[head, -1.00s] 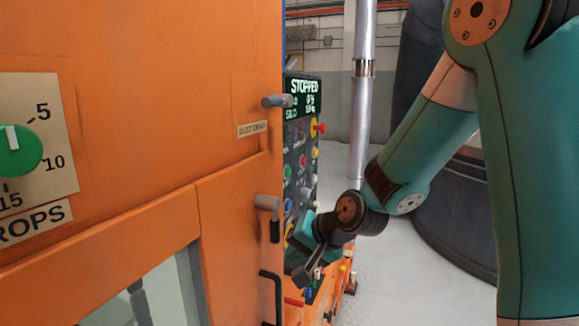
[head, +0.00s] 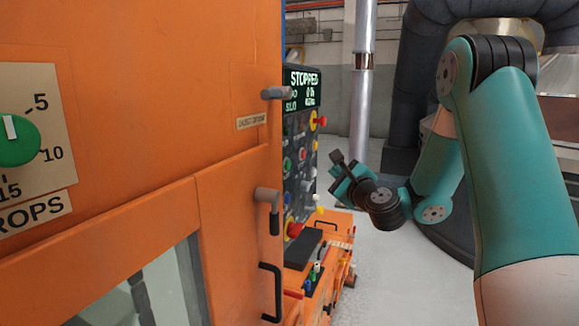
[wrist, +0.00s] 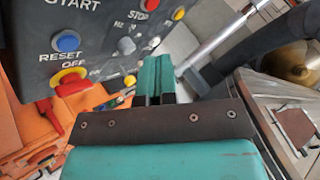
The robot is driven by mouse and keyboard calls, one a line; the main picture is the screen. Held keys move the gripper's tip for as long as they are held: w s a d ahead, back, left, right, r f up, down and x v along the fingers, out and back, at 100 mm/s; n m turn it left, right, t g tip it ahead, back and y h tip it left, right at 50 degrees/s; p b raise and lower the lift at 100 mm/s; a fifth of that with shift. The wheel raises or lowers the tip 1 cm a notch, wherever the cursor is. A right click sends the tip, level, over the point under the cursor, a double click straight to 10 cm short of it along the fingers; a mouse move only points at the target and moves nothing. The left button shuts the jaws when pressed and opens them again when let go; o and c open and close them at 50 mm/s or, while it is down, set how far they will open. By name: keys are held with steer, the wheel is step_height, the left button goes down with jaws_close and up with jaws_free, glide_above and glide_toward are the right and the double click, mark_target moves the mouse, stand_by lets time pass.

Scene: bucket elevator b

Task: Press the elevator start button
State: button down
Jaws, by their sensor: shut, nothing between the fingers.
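The dark control panel (head: 300,180) stands on the side of the orange machine, seen at a steep angle. A green button (head: 288,165) sits on it, left of a red button (head: 303,154); I take the green one for the start button. In the wrist view the panel (wrist: 100,45) shows a "START" label (wrist: 75,6) at the top edge, and the button belonging to it is out of frame. My gripper (head: 338,158) is shut and empty, right of the panel and apart from it. Its closed fingers (wrist: 155,75) show in the wrist view.
A display (head: 302,90) reads "STOPPED". Orange cabinet doors with handles (head: 270,290) stand left.

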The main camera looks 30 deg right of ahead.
mark_target(287, 165)
steer(key=w+a+p, duration=0.5)
steer(key=w+p, duration=0.2)
steer(key=p, duration=0.2)
steer(key=shift+a, duration=0.3)
steer(key=shift+r+p, duration=0.1)
steer(key=shift+p, duration=0.3)
stand_by(1.6)
steer(key=shift+w+a+p, duration=0.25)
steer(key=shift+p, duration=0.15)
